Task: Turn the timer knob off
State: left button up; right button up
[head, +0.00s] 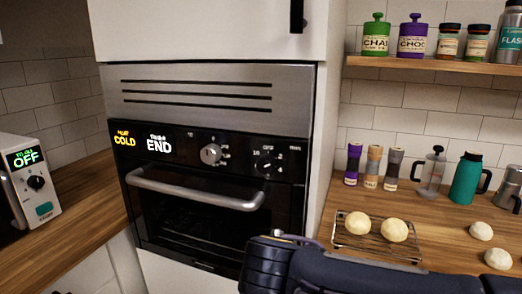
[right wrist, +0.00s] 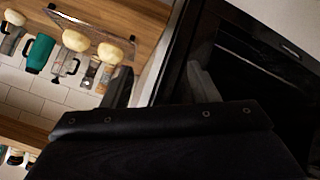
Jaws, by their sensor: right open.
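The built-in oven's black panel carries a silver knob (head: 211,153) and, to its right, a black knob (head: 266,162) with small markings around it. The small print does not show clearly which one is the timer knob. Two lit displays at the panel's left read COLD (head: 125,138) and END (head: 159,144). My right gripper (head: 272,240) is in front of the oven's lower right, below the knobs and apart from them. In the right wrist view its two fingers (right wrist: 160,88) stand apart with nothing between them. My left gripper is not in view.
The oven's handle (head: 195,190) sticks out below the panel. A wooden counter at right holds a wire rack (head: 372,242) with buns, a teal flask (head: 468,178) and several bottles. A white appliance (head: 34,190) reading OFF, with its own dark knob, stands at left.

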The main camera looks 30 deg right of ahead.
jog(key=w+a+r+m+t+h, duration=0.3)
jog(key=w+a+r+t+h, duration=0.15)
jog(key=r, duration=0.55)
jog(key=m+t+h, duration=0.1)
jog(key=m, duration=0.2)
send_near(264, 166)
jog(key=x, duration=0.2)
jog(key=shift+t, duration=0.25)
jog(key=p+x, duration=0.1)
jog(key=x, duration=0.5)
jog(key=shift+w+d+f, duration=0.1)
jog(key=shift+w+d, duration=0.1)
jog(key=shift+d, duration=0.05)
jog(key=shift+c, duration=0.4)
jog(key=c, duration=0.9)
